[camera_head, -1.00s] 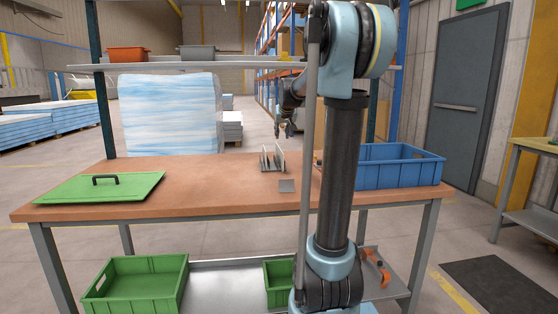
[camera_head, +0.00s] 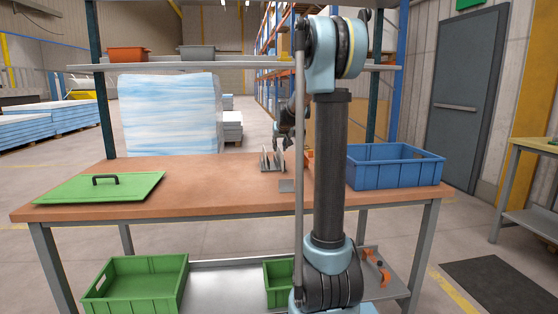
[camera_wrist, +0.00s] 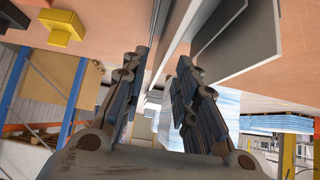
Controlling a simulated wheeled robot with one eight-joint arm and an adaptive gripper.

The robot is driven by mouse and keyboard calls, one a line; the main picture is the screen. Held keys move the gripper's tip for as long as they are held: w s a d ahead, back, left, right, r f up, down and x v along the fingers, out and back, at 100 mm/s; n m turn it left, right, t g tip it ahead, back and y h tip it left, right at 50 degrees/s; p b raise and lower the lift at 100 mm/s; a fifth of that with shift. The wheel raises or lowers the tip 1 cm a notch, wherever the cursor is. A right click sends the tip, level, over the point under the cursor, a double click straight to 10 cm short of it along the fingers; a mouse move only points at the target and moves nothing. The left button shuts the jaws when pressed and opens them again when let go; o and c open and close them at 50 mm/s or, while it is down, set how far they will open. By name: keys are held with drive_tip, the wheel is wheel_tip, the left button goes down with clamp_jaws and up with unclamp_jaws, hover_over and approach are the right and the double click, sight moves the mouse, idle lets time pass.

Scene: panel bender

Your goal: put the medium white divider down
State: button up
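A small rack (camera_head: 266,165) with thin upright plates stands on the workbench, left of my arm. My gripper (camera_head: 283,143) is right over these plates in the head view. In the wrist view my gripper (camera_wrist: 157,100) has its two fingers apart. A thin pale plate edge (camera_wrist: 172,55) runs down toward the gap between them; neither finger visibly presses on it. Larger grey and white plates (camera_wrist: 238,35) stand to the right of it. I cannot tell which plate is the medium white divider. The fingers partly hide the plates' lower ends in the wrist view.
A small grey plate (camera_head: 286,186) is on the bench in front of the rack. A blue crate (camera_head: 395,167) stands at right, a green lid (camera_head: 100,188) lies at left. A yellow block (camera_wrist: 62,28) is near the gripper. The bench (camera_head: 205,185) between lid and rack is clear.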

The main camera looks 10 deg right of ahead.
drive_tip(key=shift+x, duration=1.85)
drive_tip(key=shift+s+f, duration=0.15)
clamp_jaws()
